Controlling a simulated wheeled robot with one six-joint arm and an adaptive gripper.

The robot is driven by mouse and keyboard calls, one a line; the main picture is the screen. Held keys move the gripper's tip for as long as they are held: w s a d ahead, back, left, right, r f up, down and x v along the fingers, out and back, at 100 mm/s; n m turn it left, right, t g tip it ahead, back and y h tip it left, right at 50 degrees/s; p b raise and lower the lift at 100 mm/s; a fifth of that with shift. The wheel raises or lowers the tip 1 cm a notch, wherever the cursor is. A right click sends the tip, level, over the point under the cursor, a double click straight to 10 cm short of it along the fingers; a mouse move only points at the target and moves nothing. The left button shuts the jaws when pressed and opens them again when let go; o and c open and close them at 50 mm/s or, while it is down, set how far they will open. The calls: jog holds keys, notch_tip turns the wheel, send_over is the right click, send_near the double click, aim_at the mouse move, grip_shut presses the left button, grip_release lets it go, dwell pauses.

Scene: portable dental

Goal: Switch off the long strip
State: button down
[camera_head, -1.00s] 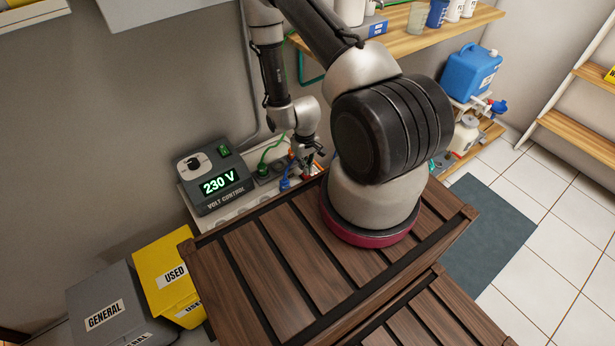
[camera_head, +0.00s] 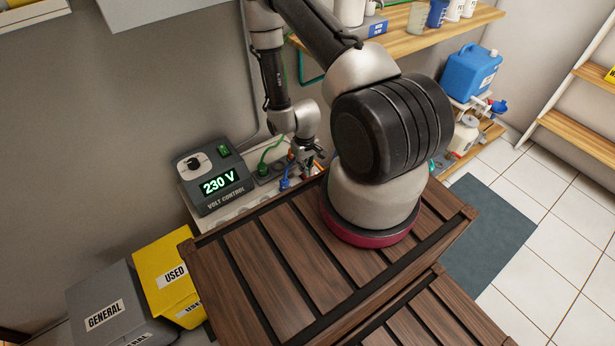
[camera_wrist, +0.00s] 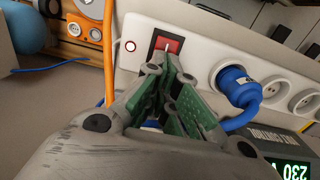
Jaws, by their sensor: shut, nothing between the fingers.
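The long white strip (camera_wrist: 200,47) crosses the wrist view. A blue plug (camera_wrist: 238,85) sits in a socket right of the switch. My gripper (camera_wrist: 172,62) is shut and empty, its fingertips just below the switch and covering its lower edge; I cannot tell whether they touch. In the head view my gripper (camera_head: 309,161) is low over the strip area behind the wooden crate.
A volt control box (camera_head: 214,180) reading 230 V stands left of my gripper. Green (camera_head: 263,167) and blue cables run close by. An orange cable (camera_wrist: 108,50) passes left of the switch. The slatted wooden crate (camera_head: 250,262) is in front. Empty sockets (camera_wrist: 275,88) lie right of the blue plug.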

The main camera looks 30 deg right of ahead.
jog(key=shift+f, duration=0.6)
jog(key=shift+r, duration=3.55)
jog(key=s+r+g, duration=0.2)
jog(key=s+g, duration=0.1)
jog(key=s, duration=0.5)
jog(key=s+a+r+t, duration=0.1)
jog(key=s+r+t, duration=0.1)
jog(key=r, duration=1.4)
jog(key=s+a+r+t, duration=0.1)
jog(key=s+r+t, duration=0.2)
jog(key=r, duration=1.4)
jog(key=s+a+r+t, duration=0.1)
jog(key=s+r+t, duration=0.1)
jog(key=r, duration=1.4)
jog(key=shift+s+r, duration=0.4)
jog(key=shift+s, duration=0.35)
